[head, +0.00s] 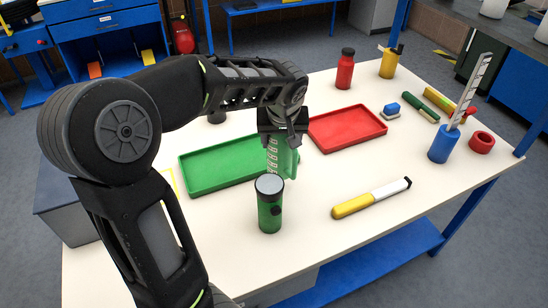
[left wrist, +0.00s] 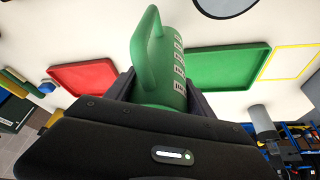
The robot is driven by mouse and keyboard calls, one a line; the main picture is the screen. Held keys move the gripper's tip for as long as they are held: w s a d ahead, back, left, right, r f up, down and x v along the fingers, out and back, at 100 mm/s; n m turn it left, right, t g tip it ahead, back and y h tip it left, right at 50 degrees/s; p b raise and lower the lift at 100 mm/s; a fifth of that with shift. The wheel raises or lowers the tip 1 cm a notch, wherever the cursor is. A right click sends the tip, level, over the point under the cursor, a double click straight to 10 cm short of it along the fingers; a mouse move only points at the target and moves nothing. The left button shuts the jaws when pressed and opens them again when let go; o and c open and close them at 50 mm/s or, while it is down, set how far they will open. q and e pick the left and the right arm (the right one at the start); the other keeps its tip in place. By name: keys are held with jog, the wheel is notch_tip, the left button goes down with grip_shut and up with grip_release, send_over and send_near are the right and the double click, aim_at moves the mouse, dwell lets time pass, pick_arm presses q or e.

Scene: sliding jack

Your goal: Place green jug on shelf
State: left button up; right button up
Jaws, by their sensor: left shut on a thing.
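The green jug (head: 281,158) is upright below my left gripper (head: 283,135) in the head view, with white markings on its side. In the left wrist view the jug (left wrist: 160,62) sits between the two fingers (left wrist: 161,92), its handle showing. My left gripper is shut on it. I cannot tell whether the jug's base is clear of the table; a green cylinder partly stands in front of it. A dark raised surface (head: 480,20) at the upper right may be the shelf. My right gripper is not in view.
The green cylinder with a grey top (head: 269,210) stands close in front. A green tray (head: 215,168) and a red tray (head: 345,128) flank the jug. Front-right table is mostly clear.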

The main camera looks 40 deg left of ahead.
aim_at(281, 149)
pick_arm(q)
jog(key=shift+f, duration=1.65)
jog(key=shift+f, duration=1.9)
jog(key=o, duration=1.4)
jog(key=shift+o, duration=0.2)
jog(key=v, duration=1.2)
